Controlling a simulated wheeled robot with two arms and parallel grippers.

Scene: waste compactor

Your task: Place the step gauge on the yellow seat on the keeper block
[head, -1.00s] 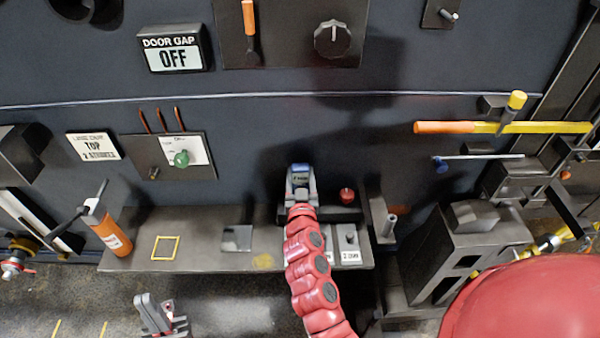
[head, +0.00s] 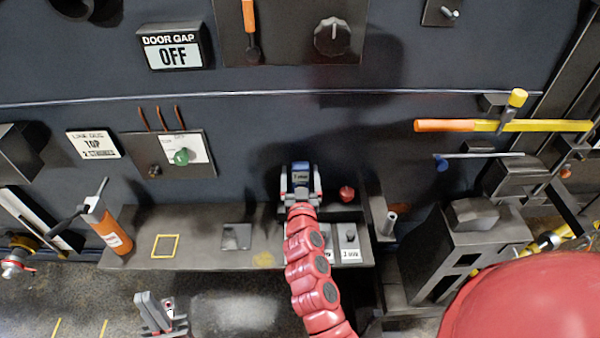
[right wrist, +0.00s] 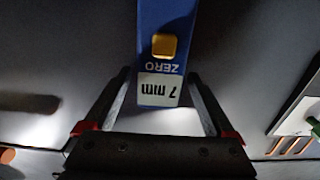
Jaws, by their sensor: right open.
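The step gauge (right wrist: 163,50) appears to be the blue bar with a yellow button and a "7 mm" label in the right wrist view. Its label end lies between the fingers of my right gripper (right wrist: 160,105), which are open with a gap on both sides. In the head view the gauge (head: 301,168) shows between the fingers of my right gripper (head: 301,188), above the back of the shelf. What supports it is hidden. My left gripper (head: 157,312) is low at the left, in front of the shelf. I cannot clearly identify the keeper block or its yellow seat.
The grey shelf (head: 205,258) bears a yellow square outline (head: 165,246), a grey plate (head: 237,237) and an orange cylinder (head: 112,235). A red knob (head: 347,193) and a small labelled block (head: 350,250) are right of my arm. Grey machinery (head: 465,250) stands at right.

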